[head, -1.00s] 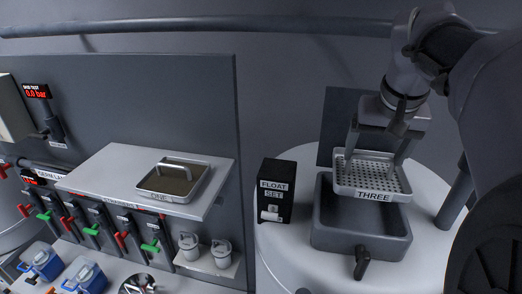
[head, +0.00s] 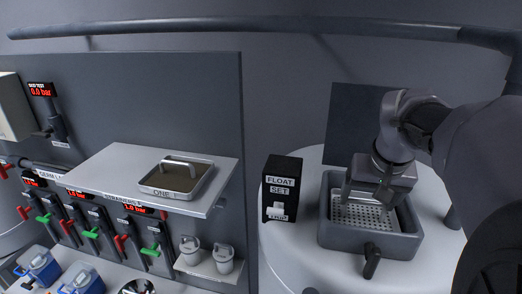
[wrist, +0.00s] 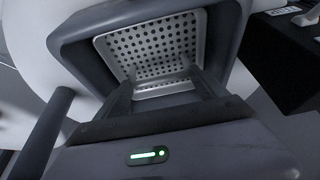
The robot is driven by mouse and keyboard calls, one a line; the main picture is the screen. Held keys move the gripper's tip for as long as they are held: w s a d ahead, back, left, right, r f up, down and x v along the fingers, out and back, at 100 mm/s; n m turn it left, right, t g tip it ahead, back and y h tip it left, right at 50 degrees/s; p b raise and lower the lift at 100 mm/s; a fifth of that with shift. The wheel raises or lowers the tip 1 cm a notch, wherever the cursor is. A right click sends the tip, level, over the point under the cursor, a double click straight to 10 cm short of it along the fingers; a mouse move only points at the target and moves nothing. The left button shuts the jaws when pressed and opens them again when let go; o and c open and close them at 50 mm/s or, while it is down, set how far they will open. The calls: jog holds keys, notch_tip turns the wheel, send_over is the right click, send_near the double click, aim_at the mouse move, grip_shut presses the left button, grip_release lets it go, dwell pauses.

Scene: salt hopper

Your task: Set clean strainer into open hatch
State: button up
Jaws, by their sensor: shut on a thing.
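The clean strainer (head: 358,215) is a pale perforated tray. It sits down inside the open hatch (head: 338,238), a dark grey box-like frame on the white tank top. The strainer also shows in the wrist view (wrist: 150,45), within the hatch rim (wrist: 75,55). My gripper (head: 370,203) reaches down into the hatch and is shut on the strainer, on its handle as far as shows. The handle is mostly hidden by my fingers, and the strainer's THREE label is hidden by the hatch's front wall. I cannot tell whether the strainer touches the hatch floor.
The hatch lid (head: 352,120) stands open behind. A dark latch handle (head: 371,262) sticks out in front. A black FLOAT SET box (head: 281,188) stands left of the hatch. Strainer ONE (head: 177,180), brownish inside, lies on the shelf (head: 100,170) at left.

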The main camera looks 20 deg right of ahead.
jog(key=shift+f, duration=0.2)
jog(key=o, duration=2)
jog(key=shift+r, duration=0.25)
jog(key=p+v, duration=0.1)
jog(key=v, duration=1.1)
jog(key=shift+p, duration=0.4)
jog(key=shift+r, duration=0.15)
